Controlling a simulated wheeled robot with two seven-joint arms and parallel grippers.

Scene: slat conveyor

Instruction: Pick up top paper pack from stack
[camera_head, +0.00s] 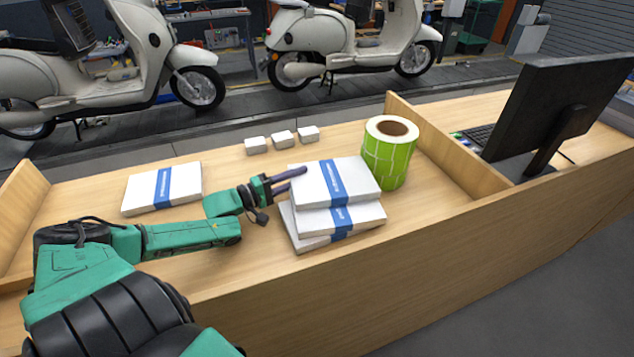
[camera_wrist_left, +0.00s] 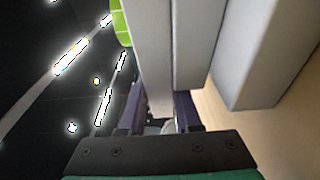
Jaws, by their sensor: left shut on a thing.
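A stack of white paper packs with blue bands stands on the wooden desk. The top pack (camera_head: 350,179) lies over the middle pack (camera_head: 362,215) and the bottom pack (camera_head: 304,242), their edges not aligned. Whether the top pack is lifted clear is hard to tell. My right gripper is not in view.
A green label roll (camera_head: 388,158) stands close behind the stack, on its right. Another paper pack (camera_head: 162,188) lies on the left. Several small white boxes (camera_head: 283,139) line the back edge. A wooden divider (camera_head: 440,150) and a monitor (camera_head: 560,110) are on the right.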

